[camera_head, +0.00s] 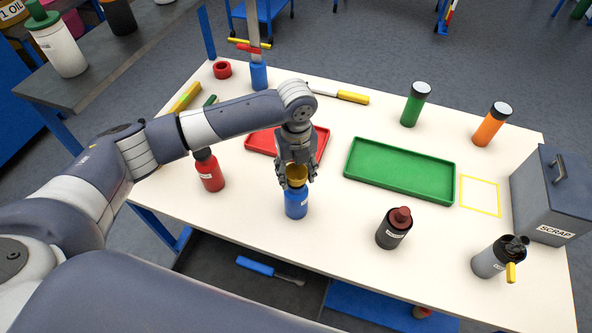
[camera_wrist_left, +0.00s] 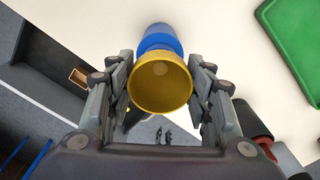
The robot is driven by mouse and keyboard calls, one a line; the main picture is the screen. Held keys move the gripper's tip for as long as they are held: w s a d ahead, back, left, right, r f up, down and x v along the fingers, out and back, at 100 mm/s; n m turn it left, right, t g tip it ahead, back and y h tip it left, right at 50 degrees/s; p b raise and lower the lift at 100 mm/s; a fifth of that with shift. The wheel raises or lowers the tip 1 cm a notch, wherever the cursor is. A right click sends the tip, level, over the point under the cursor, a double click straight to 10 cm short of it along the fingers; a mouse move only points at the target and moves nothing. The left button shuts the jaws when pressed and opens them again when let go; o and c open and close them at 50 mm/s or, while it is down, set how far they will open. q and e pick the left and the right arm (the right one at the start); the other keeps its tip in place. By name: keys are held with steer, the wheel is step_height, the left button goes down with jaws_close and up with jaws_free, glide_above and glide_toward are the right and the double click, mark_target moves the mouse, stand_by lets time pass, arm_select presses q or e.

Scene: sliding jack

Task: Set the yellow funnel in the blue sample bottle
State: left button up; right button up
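The yellow funnel (camera_head: 297,172) is between the fingers of my left gripper (camera_head: 297,179), directly above the blue sample bottle (camera_head: 296,204). The bottle stands upright on the pale table. In the left wrist view, the funnel (camera_wrist_left: 160,84) has its wide mouth toward the camera, and the finger pads of my left gripper (camera_wrist_left: 161,78) meet its two sides. The blue bottle (camera_wrist_left: 159,38) shows just beyond it. The funnel's lower end is hidden, so I cannot tell whether it is inside the bottle's neck. My right gripper is not in view.
A red bottle (camera_head: 209,170) stands left of the blue bottle, and a dark bottle (camera_head: 394,228) with a red-brown top stands right. A red tray (camera_head: 318,153) and a green tray (camera_head: 400,188) lie behind. A grey scrap box (camera_head: 550,200) stands at the right edge.

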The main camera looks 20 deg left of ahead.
mark_target(296, 171)
arm_select(q)
steer(key=o, duration=0.3)
step_height(296, 171, up, 12)
steer(key=b, duration=0.3)
steer(key=shift+r, duration=0.2)
stand_by(0.5)
